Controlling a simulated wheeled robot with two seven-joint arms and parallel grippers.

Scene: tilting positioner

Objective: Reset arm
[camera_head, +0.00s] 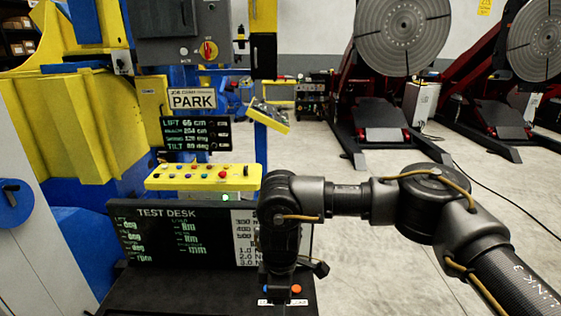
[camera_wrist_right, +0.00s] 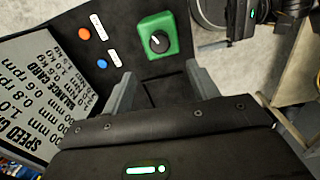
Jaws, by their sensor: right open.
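My right arm reaches in from the right in the head view, with its wrist pointing down over the black test desk (camera_head: 190,290); its fingertips are hidden there. In the right wrist view my right gripper (camera_wrist_right: 160,72) is open and empty, its two grey fingers apart above the dark desk surface. A green box with a black rotary knob (camera_wrist_right: 159,42) lies just beyond the fingertips, apart from them. An orange button (camera_wrist_right: 83,34) and a blue button (camera_wrist_right: 102,64) with white labels are left of it. My left gripper is in neither view.
The TEST DESK display (camera_head: 180,238) stands behind the desk top. A yellow button panel (camera_head: 205,178) and the PARK sign (camera_head: 192,98) are behind it. Big tilting positioners with round plates (camera_head: 402,35) stand at the back right. Floor between is mostly clear, with a black cable.

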